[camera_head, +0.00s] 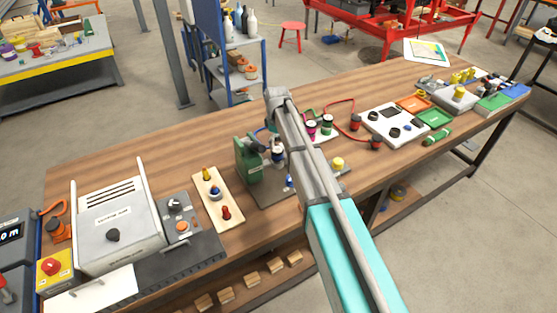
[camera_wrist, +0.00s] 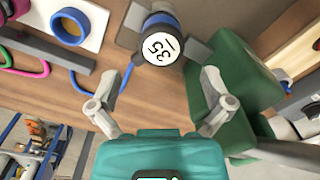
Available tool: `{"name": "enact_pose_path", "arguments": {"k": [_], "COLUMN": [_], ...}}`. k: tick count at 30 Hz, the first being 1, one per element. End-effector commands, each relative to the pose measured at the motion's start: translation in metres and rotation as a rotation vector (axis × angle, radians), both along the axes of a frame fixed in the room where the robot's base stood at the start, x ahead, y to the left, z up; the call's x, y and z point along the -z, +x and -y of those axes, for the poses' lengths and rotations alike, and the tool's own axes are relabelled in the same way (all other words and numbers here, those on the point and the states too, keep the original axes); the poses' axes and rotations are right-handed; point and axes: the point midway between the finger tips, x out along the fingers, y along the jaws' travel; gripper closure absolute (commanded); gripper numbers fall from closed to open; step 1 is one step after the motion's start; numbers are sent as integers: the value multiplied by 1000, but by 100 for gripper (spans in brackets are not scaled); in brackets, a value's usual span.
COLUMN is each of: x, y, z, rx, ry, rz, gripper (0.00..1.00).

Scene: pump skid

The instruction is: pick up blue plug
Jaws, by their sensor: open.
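A small blue plug (camera_head: 215,193) stands on a pale wooden board (camera_head: 226,212) in the head view, between a yellow plug (camera_head: 207,174) and a red plug (camera_head: 226,213). My gripper (camera_wrist: 160,76) is open and empty in the wrist view. It is over the pump area, to the right of the board in the head view, where my arm hides most of it. The blue plug cannot be made out in the wrist view.
A green block (camera_head: 248,163) stands close beside my gripper, and its large side (camera_wrist: 235,80) is near the right finger. A white panel box (camera_head: 112,225) is at the left. A light panel with black knobs (camera_head: 381,112) lies to the right.

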Motion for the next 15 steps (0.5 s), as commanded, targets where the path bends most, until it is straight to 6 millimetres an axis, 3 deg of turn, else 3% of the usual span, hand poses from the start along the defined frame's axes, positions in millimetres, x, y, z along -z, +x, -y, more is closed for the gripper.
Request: {"name": "enact_pose_path", "arguments": {"k": [8, 15], "x": [6, 23], "y": [0, 0], "z": [0, 1], "rx": [0, 0], "ry": [0, 0], "rz": [0, 0], "gripper": [0, 0]}}
